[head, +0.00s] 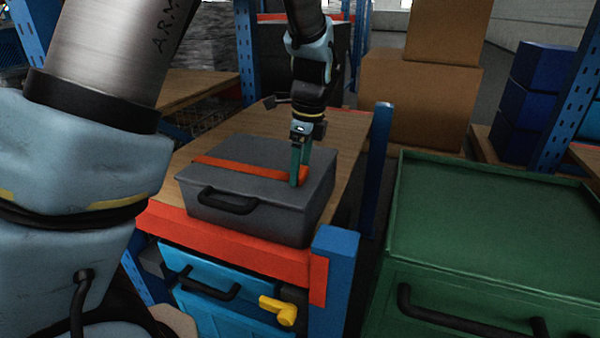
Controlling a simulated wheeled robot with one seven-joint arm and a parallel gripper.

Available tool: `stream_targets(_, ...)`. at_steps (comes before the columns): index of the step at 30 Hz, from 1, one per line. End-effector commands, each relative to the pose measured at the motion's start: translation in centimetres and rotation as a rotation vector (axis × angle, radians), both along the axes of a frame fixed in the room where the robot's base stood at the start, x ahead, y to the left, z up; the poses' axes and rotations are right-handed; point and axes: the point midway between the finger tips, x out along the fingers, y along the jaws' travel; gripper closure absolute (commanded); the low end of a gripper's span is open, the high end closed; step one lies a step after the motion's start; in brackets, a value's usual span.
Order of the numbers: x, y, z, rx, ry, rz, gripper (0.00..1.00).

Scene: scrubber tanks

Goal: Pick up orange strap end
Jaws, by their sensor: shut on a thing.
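An orange strap (235,166) lies flat across the lid of a dark grey case (222,184) in the head view. Its right end is at my gripper (299,182). My gripper points down with its teal fingers at the right side of the lid, shut on the orange strap end. The fingers partly hide that end. The case has a black handle (228,201) on its front and rests on a wooden shelf (345,135).
An orange beam (230,246) and a blue post (334,275) edge the shelf in front. Below sits a blue box (215,300) with a yellow part (278,309). A green container (490,230) stands right, cardboard boxes (420,95) behind.

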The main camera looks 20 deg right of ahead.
Motion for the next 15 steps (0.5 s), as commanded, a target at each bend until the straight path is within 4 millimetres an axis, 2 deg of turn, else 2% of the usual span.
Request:
stream_targets(5,0.1,-0.1,1.1,-0.003,-0.002,-0.001,0.68)
stream_targets(15,0.1,-0.1,7.5,-0.005,-0.004,-0.001,0.68)
